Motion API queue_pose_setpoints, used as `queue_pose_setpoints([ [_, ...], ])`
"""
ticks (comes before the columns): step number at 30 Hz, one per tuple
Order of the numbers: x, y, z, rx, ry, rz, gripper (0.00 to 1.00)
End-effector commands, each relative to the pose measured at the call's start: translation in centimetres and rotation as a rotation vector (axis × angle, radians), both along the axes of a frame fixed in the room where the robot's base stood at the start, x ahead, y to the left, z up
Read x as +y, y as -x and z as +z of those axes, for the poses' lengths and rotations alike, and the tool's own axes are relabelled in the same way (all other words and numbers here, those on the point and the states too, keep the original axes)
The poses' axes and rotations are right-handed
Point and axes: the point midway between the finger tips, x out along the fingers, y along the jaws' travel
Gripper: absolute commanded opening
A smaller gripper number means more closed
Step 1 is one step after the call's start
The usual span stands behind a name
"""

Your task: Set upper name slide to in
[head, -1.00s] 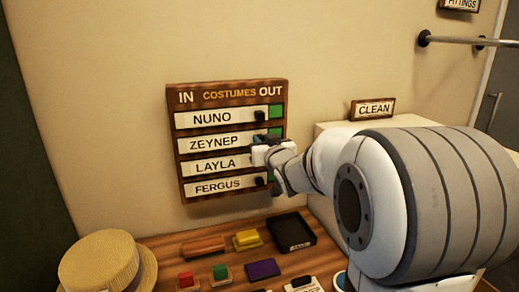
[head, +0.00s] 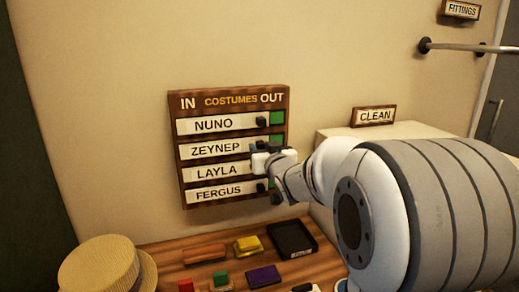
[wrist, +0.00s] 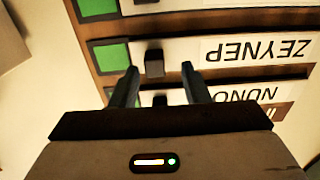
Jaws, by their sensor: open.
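The wall board (head: 185,205) is marked IN at left and OUT at right. Its top slide, NUNO (head: 212,125), has its black knob (head: 262,121) toward the OUT end, with green to the right of it. ZEYNEP (head: 215,149) is the row below. My gripper (head: 263,160) is in front of the board's right side, around the ZEYNEP and LAYLA rows, partly hiding them. In the wrist view the board is upside down. My open fingers (wrist: 160,70) point at the board with the ZEYNEP knob (wrist: 154,62) between their tips in the picture; contact cannot be told. NUNO's knob (wrist: 160,100) is partly hidden.
A rail (head: 455,47) is at upper right.

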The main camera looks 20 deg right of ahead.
Motion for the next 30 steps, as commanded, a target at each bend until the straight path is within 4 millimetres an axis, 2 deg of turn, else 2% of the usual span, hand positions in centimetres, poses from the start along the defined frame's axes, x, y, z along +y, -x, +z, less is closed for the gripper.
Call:
queue_pose_setpoints([
  [6,-0.2,3.7,-0.1,-0.002,0.001,-0.002,0.42],
  [12,-0.3,6.2,0.0,-0.001,0.001,-0.001,0.42],
  [17,-0.3,6.9,0.0,0.0,0.002,0.0,0.42],
  [27,-0.3,6.9,-0.1,0.0,0.001,0.001,0.42],
  [30,-0.3,7.5,-1.1,0.064,0.005,-0.03,0.42],
])
